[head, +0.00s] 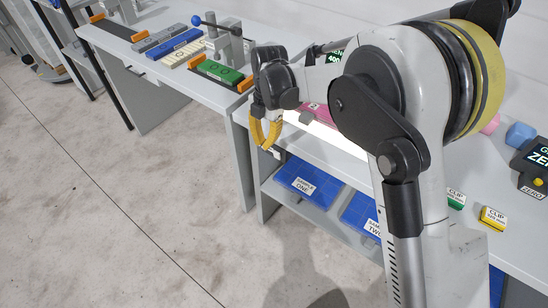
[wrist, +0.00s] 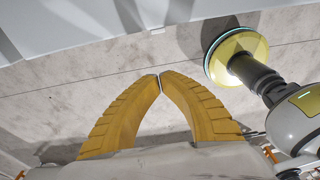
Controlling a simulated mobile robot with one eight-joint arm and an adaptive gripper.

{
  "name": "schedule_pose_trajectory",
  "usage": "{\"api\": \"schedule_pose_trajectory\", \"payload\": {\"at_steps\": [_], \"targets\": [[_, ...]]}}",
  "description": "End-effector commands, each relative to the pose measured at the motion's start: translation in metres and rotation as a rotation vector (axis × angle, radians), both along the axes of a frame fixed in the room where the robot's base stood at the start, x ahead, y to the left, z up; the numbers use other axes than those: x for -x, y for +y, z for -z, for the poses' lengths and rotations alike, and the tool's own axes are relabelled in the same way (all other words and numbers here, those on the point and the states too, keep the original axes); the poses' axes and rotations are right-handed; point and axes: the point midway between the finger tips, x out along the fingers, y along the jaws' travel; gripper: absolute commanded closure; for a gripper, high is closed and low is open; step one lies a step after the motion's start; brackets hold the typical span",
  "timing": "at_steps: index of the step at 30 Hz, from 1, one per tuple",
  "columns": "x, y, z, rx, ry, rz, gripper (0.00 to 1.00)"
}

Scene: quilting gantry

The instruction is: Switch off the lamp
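My gripper (head: 266,147) has yellow fingers and hangs at the table's front edge in the head view. In the wrist view the two fingertips (wrist: 160,78) meet, with nothing between them. A bright white glowing strip (head: 335,137) lies on the table just right of my gripper, partly hidden by my arm. A pink piece (head: 318,114) lies behind it. I cannot tell whether this strip is the lamp. No lamp switch can be made out.
The floor at left is clear.

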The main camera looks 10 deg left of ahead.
Motion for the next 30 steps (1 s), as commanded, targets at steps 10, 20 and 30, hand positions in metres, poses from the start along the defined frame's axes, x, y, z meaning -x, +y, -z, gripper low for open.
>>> {"api": "schedule_pose_trajectory", "payload": {"at_steps": [10,20,30], "targets": [[0.0,0.0,0.006,0.0,-0.001,0.003,1.0],[0.006,0.002,0.057,0.0,-0.001,0.004,1.0],[-0.01,-0.005,0.097,-0.001,-0.001,0.007,1.0]]}}
